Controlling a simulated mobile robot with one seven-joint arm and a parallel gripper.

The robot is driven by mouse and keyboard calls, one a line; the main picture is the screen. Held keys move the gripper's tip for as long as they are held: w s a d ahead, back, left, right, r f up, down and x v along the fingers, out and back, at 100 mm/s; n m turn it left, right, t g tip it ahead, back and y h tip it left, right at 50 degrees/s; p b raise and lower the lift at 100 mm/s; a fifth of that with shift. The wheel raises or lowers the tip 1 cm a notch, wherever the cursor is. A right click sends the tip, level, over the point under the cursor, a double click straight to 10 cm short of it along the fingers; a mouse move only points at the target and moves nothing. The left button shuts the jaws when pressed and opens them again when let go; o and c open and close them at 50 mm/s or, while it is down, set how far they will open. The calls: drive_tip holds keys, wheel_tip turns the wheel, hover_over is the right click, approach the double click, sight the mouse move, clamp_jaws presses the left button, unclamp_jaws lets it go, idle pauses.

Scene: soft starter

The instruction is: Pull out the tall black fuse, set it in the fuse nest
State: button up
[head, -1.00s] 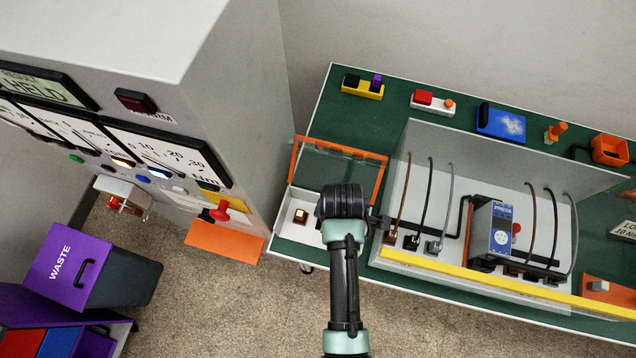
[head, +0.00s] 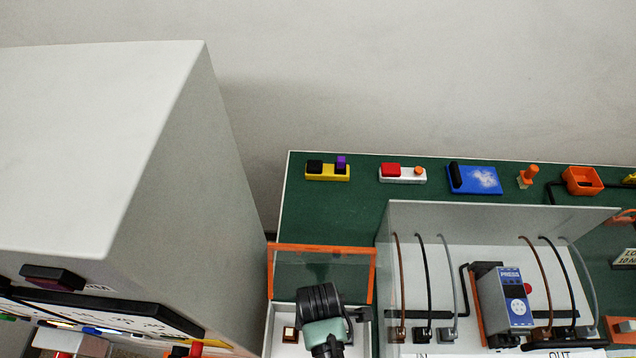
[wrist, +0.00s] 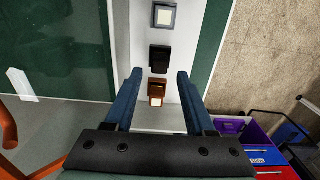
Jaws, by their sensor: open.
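In the wrist view a black block (wrist: 160,58), which looks like the tall black fuse, stands in a row on a white strip. A brown block with a pale top (wrist: 156,88) is nearer, and a white square with a grey border (wrist: 165,17) lies beyond. My gripper (wrist: 160,73) is open and empty. Its fingertips lie either side of the row in the picture; their height above it is unclear. In the head view my wrist covers part of the white box (head: 280,349), hiding the fingertips and black block. I cannot tell which thing is the fuse nest.
An open orange-framed clear lid (head: 322,247) stands behind the box. A grey cabinet (head: 200,200) is left and a wired panel (head: 460,255) right. Along the back sit a yellow holder (head: 328,174), a white holder (head: 404,178) and a blue tray (head: 484,182).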

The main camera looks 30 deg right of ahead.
wheel_tip(320, 180, down, 3)
drive_tip(key=shift+s+r+b, duration=0.1)
drive_tip(key=shift+r+b, duration=0.05)
drive_tip(key=shift+b, duration=0.45)
drive_tip(key=shift+w+f+b, duration=0.2)
drive_tip(key=shift+f+b, duration=0.15)
drive_tip(key=shift+f, duration=0.4)
drive_tip(key=shift+s, duration=0.1)
drive_tip(key=shift+c, duration=0.2)
clamp_jaws()
drive_tip(key=shift+r+p, duration=0.5)
drive_tip(key=shift+p, duration=0.05)
drive_tip(key=shift+r+p, duration=0.35)
drive_tip(key=shift+r+p, duration=0.95)
drive_tip(key=shift+p, duration=0.15)
